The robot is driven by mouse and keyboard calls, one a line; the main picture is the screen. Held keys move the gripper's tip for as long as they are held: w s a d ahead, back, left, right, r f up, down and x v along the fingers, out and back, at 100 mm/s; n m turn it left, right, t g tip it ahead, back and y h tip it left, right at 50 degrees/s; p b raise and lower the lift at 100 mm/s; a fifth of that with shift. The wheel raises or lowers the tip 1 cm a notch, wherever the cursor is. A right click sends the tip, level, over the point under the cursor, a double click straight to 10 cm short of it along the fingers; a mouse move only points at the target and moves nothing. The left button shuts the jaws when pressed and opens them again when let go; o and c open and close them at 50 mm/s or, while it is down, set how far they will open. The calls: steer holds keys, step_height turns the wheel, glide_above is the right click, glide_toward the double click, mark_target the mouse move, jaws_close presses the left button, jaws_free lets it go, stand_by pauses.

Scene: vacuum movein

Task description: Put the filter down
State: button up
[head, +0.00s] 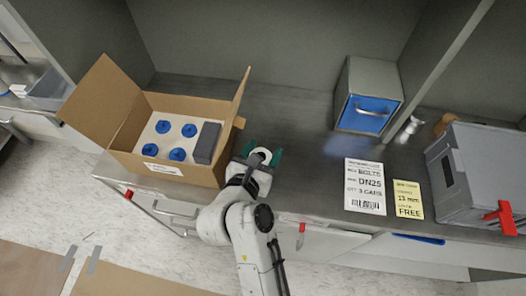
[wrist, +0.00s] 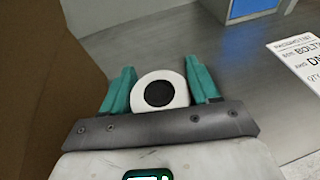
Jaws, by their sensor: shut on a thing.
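The filter (wrist: 142,102), a white round piece with a dark centre, sits between the teal fingers of my gripper (wrist: 160,85) in the wrist view. My gripper is shut on it. In the head view the filter (head: 263,153) shows as a small white round shape, and my gripper (head: 262,161) is over the grey counter, just right of the open cardboard box. I cannot tell whether the filter touches the counter. My gripper hides its lower part.
The open cardboard box (head: 197,169) holds several blue round pieces and a dark grey block (head: 207,142). A blue-fronted box (head: 368,113) stands at the back. A bolts sign (head: 364,187), yellow card (head: 408,199) and grey case (head: 480,165) are to the right. The middle counter (head: 303,150) is clear.

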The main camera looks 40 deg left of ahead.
steer(key=shift+f, duration=0.3)
steer(key=shift+f, duration=0.1)
steer(key=o, duration=1.1)
steer(key=shift+o, duration=0.2)
steer(key=shift+s, duration=0.2)
steer(key=v, duration=1.1)
steer(key=shift+s+d+r+b, duration=0.15)
steer(key=shift+s+r+b, duration=0.1)
steer(key=shift+r+b, duration=0.15)
